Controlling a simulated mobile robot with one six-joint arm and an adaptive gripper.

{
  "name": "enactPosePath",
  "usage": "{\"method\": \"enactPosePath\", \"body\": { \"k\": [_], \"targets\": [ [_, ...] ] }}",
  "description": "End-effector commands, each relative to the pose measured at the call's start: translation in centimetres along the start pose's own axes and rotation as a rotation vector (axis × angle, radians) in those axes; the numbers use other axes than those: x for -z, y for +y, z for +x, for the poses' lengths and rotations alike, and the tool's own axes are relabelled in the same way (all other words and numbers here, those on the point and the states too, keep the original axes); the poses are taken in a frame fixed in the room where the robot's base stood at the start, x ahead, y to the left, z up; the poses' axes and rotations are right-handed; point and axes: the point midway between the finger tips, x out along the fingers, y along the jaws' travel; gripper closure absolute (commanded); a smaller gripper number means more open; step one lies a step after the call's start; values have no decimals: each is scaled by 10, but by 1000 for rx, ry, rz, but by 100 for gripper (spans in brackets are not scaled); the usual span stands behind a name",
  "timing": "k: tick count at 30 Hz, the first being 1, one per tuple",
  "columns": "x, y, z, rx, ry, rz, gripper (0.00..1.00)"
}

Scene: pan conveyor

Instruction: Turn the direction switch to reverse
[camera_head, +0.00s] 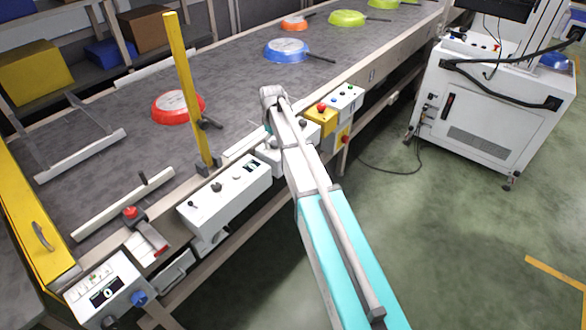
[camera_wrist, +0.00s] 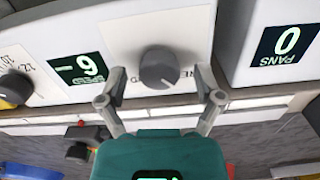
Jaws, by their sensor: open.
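In the wrist view a round grey knob (camera_wrist: 158,68) stands out from a white panel (camera_wrist: 185,28). Lettering beside it is mostly hidden, so I cannot read which way it points. My gripper (camera_wrist: 160,84) is open, with one finger on each side of the knob and a gap visible on both sides. The knob is not gripped. Next to it is a dark display (camera_wrist: 78,75) with a green figure and the label SPEED, upside down. In the head view my wrist hides most of this panel (camera_head: 268,158) and my gripper.
A white control box (camera_head: 225,197) and a yellow post (camera_head: 188,90) stand along the near belt edge. A yellow box (camera_head: 321,118) with a red button is right of my wrist. Red (camera_head: 176,106) and blue (camera_head: 287,50) pans lie on the belt (camera_head: 235,85). Open floor lies right.

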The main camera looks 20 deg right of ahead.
Motion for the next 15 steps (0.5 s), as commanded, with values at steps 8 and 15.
{"method": "enactPosePath", "body": {
  "k": [8,15],
  "targets": [
    [0,0,0,0,0,168,15],
    [0,0,0,0,0,329,15]
  ]
}}
